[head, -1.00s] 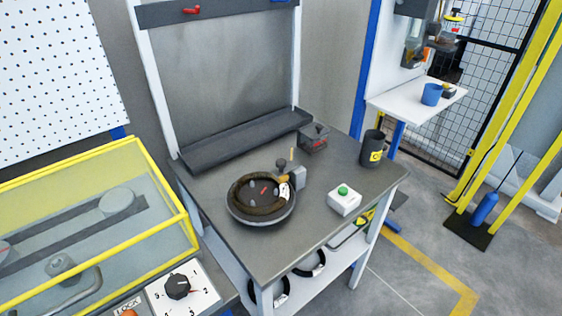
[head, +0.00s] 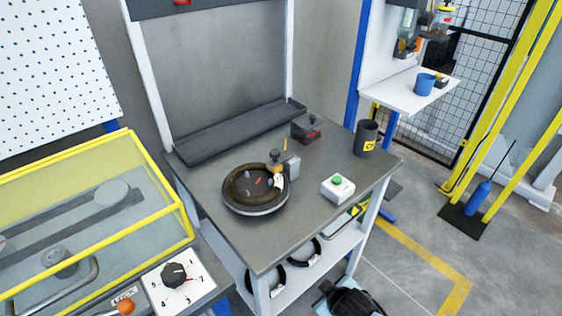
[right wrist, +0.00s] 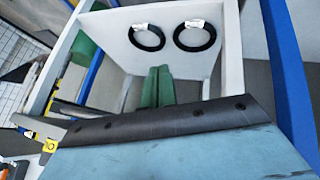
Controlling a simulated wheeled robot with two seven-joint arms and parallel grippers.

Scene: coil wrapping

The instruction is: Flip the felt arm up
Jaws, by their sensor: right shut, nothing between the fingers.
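A round dark turntable (head: 232,205) with a brown ring-shaped coil (head: 236,193) stands on the grey workbench. At its right edge is a small arm-like fitting with a dark knob (head: 275,155), beside a grey block (head: 292,168); I take this as the felt arm, but it is too small to tell its position exactly. My right arm shows at the bottom edge in the head view, low beside the bench. In the right wrist view the green fingers of my right gripper (right wrist: 158,86) are together and empty, below bench level near the shelf. My left gripper is out of view.
On the bench are a green-button box (head: 338,187), a dark cup (head: 367,138), a dark box (head: 307,127) and a back tray (head: 240,132). Black rings (right wrist: 147,37) lie on the lower shelf. A yellow-framed case (head: 90,220) stands left.

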